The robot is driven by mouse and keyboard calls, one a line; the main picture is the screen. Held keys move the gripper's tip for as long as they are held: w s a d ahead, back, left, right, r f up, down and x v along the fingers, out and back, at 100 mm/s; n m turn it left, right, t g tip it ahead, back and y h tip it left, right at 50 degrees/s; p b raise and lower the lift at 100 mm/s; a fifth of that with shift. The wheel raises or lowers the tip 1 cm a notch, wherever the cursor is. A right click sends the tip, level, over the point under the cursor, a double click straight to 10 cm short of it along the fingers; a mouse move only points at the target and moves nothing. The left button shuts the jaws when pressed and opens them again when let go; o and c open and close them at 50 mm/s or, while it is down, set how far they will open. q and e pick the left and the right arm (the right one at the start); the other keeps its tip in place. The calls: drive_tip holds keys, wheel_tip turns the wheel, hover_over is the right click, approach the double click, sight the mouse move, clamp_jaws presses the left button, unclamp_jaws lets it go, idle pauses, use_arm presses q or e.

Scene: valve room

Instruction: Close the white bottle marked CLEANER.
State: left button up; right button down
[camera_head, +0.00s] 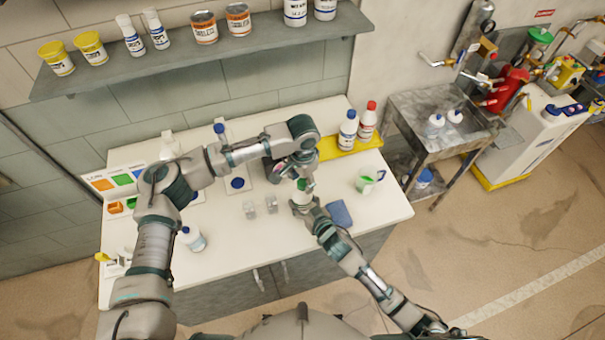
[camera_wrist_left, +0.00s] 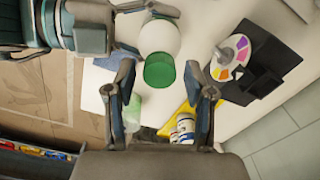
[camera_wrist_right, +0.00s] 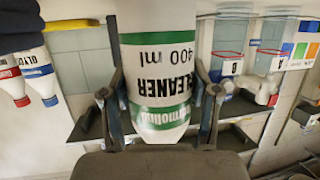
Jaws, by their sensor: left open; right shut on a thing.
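The white CLEANER bottle (camera_wrist_right: 158,75) has green bands and is held in my right gripper (camera_wrist_right: 158,105), whose fingers sit on both sides of it. It shows upside down in the right wrist view, and its top is hidden there. In the left wrist view the white bottle (camera_wrist_left: 158,35) is seen near end-on, with a green cap (camera_wrist_left: 160,70) at its end. I cannot tell whether the cap is fully seated. My left gripper (camera_wrist_left: 160,80) is open, its fingertips on either side of the cap. In the head view my left gripper (camera_head: 298,174) is just above the bottle (camera_head: 302,197).
A beaker of green liquid (camera_head: 368,180) and a blue sponge (camera_head: 340,213) are right of the bottle. A yellow tray (camera_head: 345,147) holds two bottles behind. Small glass pieces (camera_head: 250,209) and a blue-capped bottle (camera_head: 193,239) stand left. The front counter is mostly clear.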

use_arm(q)
clamp_jaws()
drive_tip(key=shift+o, duration=0.8)
unclamp_jaws()
wheel_tip(320, 180, up, 12)
drive_tip(key=shift+f, duration=0.1)
